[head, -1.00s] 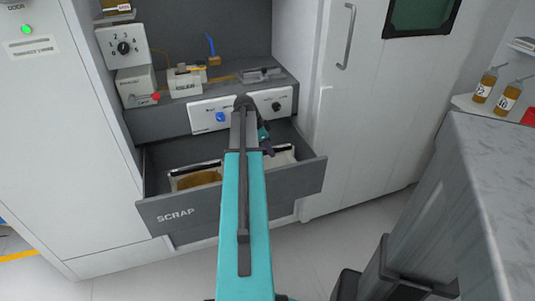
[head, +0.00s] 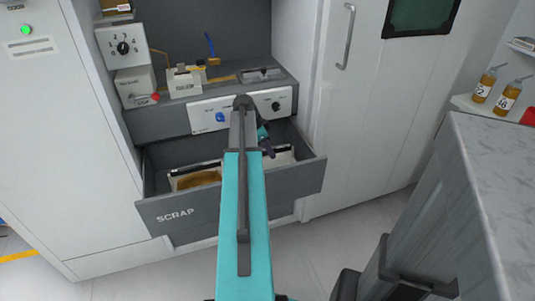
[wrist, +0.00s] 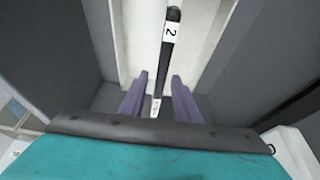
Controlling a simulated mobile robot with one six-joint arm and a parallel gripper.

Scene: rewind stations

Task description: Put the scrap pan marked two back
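The scrap pan marked two is the white pan in the right part of the open drawer in the head view (head: 284,156), mostly hidden by my arm. In the wrist view its dark bar with a white "2" label (wrist: 170,29) runs between my fingers, beside a pale inner surface. My gripper (wrist: 160,75) has purple fingers, one on each side of the bar, with visible gaps. It is open and points down into the drawer; in the head view it shows (head: 268,150) at the pan. The drawer marked SCRAP (head: 176,215) is pulled out.
A second pan with brown contents (head: 197,180) sits in the left of the drawer. A control panel with knobs (head: 207,114) is just behind. A white door (head: 345,130) stands right, and a marble-topped counter (head: 495,170) stands at the near right.

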